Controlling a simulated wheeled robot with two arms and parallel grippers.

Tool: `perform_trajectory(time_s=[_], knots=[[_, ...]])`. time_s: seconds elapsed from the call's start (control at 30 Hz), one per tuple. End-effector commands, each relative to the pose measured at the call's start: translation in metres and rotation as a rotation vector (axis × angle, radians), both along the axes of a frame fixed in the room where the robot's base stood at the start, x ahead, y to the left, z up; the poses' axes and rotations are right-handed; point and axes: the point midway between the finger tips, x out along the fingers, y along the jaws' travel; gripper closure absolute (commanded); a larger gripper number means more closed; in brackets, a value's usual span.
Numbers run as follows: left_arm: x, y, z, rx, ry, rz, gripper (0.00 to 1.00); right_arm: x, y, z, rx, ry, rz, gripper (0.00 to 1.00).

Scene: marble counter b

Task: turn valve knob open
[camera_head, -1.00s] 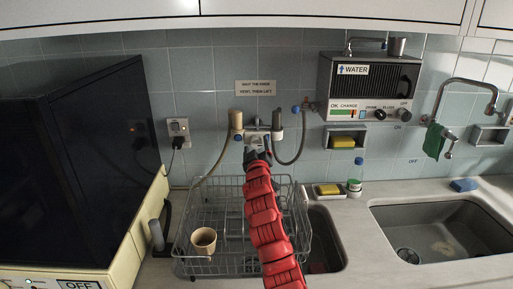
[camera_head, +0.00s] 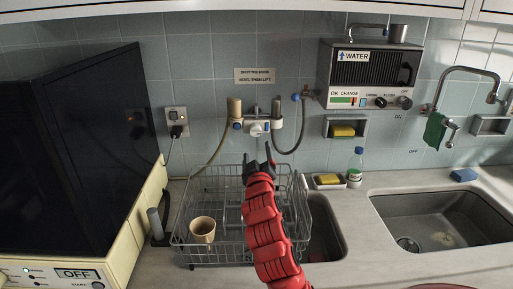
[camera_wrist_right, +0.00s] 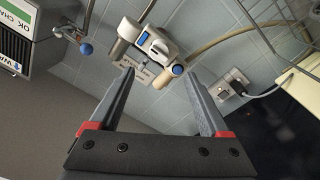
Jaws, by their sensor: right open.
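A white wall valve (camera_head: 257,126) with blue parts sits on the tiles between two beige and grey cylinders, a hose on each side. It also shows in the right wrist view (camera_wrist_right: 152,44), past my fingertips. A small blue ball knob (camera_head: 296,97) is up to its right; it also shows in the wrist view (camera_wrist_right: 86,48). I cannot tell which part the task's knob is. My right gripper (camera_head: 257,152) is open and empty, below and in front of the valve, apart from it. The wrist view shows the fingers (camera_wrist_right: 160,75) spread. My left gripper is not in view.
A wire dish rack (camera_head: 205,262) with a beige cup (camera_head: 203,230) stands below the valve. A WATER box (camera_head: 367,75) with knobs hangs at right. A dark appliance (camera_head: 85,140) fills the left. A sink (camera_head: 440,220), yellow sponges and a bottle (camera_head: 355,165) are at right.

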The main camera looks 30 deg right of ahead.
Motion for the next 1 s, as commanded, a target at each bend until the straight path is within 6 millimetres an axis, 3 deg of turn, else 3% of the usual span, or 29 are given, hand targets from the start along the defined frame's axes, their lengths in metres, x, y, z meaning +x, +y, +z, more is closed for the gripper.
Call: perform_trajectory(time_s=[0.2,0.4,1.0], knots=[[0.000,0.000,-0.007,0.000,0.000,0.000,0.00,-0.033,0.020,-0.004,0.000,0.000,0.001,0.20],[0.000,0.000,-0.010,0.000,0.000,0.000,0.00,-0.050,0.031,-0.005,0.001,0.001,0.000,0.20],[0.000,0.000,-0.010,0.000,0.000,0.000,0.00,-0.053,0.033,-0.005,0.001,0.001,0.000,0.20]])
